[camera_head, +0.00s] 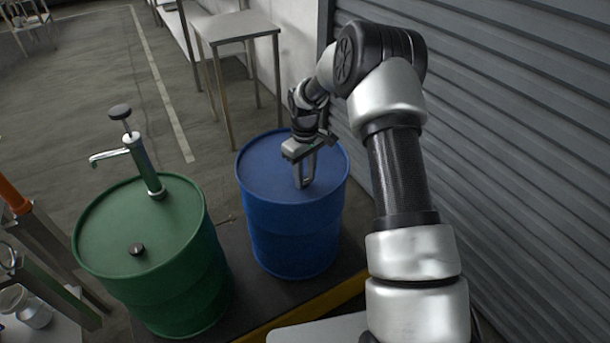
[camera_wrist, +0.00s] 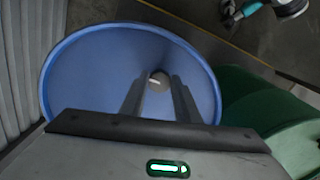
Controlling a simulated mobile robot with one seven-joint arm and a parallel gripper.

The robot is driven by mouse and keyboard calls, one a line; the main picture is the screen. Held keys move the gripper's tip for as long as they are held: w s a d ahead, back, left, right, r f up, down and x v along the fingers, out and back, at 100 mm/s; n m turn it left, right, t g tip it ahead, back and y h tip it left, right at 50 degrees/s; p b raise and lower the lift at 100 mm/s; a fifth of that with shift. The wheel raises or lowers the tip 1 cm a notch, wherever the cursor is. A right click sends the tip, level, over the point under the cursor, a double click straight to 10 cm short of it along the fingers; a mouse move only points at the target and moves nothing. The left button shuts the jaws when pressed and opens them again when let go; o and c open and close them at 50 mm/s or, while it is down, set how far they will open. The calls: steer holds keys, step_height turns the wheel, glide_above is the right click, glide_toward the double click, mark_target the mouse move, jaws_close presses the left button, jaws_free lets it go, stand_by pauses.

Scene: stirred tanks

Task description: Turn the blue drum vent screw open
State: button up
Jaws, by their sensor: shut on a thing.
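The blue drum (camera_head: 262,168) stands upright beside the roller shutter, and its blue lid fills the middle of the wrist view (camera_wrist: 95,70). The vent screw (camera_wrist: 158,82) is a small round light piece with a slot or bar on its top, set in the lid. My gripper (camera_head: 304,184) points down over the lid. In the wrist view its two fingers (camera_wrist: 157,88) are on either side of the screw and shut on it. The fingers hide the screw in the head view. How far the screw is turned cannot be told.
A green drum (camera_head: 180,225) stands to the left, with a hand pump (camera_head: 140,165) and a black cap (camera_head: 137,248) on its lid. The ribbed shutter (camera_head: 520,150) is close on the right. A metal table (camera_head: 236,27) stands behind. Open floor lies at the back left.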

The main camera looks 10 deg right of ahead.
mark_target(305, 181)
stand_by(0.4)
steer(key=o, duration=1.1)
steer(key=shift+c, duration=0.2)
step_height(305, 181, up, 18)
steer(key=p, duration=0.2)
steer(key=shift+f+p, duration=0.25)
steer(key=shift+p, duration=0.1)
